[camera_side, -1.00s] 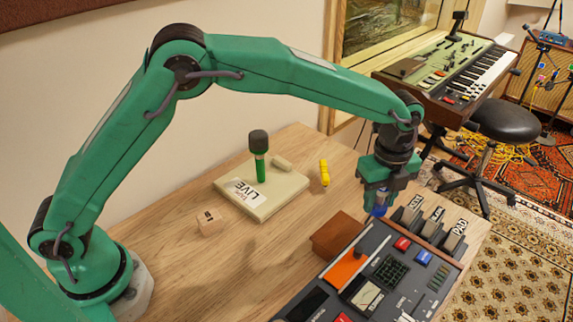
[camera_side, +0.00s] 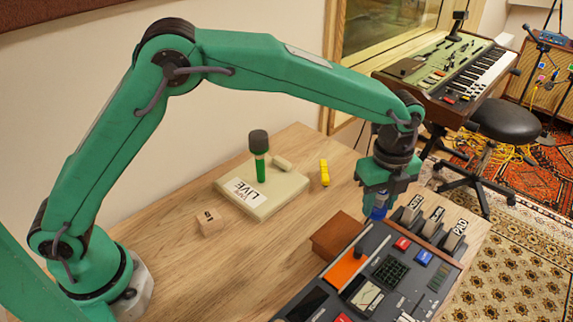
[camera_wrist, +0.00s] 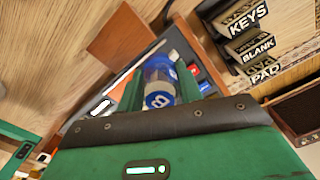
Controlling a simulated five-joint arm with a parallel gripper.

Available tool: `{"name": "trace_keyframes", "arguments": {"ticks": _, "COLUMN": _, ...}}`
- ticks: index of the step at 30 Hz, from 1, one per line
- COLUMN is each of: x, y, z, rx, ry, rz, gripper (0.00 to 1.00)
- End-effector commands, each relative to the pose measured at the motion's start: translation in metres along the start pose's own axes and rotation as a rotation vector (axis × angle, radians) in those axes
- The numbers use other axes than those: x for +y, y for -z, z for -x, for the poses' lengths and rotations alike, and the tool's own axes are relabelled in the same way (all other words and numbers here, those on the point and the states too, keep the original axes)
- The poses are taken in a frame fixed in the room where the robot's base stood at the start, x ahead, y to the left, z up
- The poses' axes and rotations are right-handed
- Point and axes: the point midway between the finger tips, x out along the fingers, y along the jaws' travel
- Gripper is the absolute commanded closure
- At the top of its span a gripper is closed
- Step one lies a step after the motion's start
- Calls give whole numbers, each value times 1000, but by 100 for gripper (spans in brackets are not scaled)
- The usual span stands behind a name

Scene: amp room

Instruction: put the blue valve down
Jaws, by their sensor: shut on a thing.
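The blue valve (camera_wrist: 158,72) is a small clear-and-blue cylinder with a round blue marked end. In the wrist view it sits between the two green fingers of my gripper (camera_wrist: 160,88), which is shut on it. In the side view the valve (camera_side: 379,212) shows as a bit of blue below my gripper (camera_side: 377,206), near the back edge of the mixing console. Whether its lower end touches anything cannot be told.
The console (camera_side: 395,290) lies below, with a brown box (camera_side: 335,236) at its left. Slots marked KEYS, BLANK and PAD (camera_side: 432,222) stand close right of my gripper. A cream base with a LIVE card (camera_side: 262,208), a yellow piece (camera_side: 324,173) and a wooden block (camera_side: 211,222) stand left.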

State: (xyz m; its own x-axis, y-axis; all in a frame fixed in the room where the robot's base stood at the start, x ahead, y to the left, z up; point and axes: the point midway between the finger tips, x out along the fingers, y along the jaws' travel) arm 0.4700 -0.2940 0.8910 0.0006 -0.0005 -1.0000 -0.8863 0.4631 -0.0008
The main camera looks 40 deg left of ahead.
Motion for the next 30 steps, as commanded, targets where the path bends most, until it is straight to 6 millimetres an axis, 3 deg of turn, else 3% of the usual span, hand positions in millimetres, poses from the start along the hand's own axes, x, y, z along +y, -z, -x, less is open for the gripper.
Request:
{"name": "trace_keyframes", "arguments": {"ticks": 11, "x": 52, "y": 26, "z": 11, "rx": 0, "ry": 0, "rz": 51, "gripper": 87}}
{"name": "trace_keyframes", "arguments": {"ticks": 30, "x": 192, "y": 58, "z": 12, "rx": 0, "ry": 0, "rz": 182, "gripper": 87}}
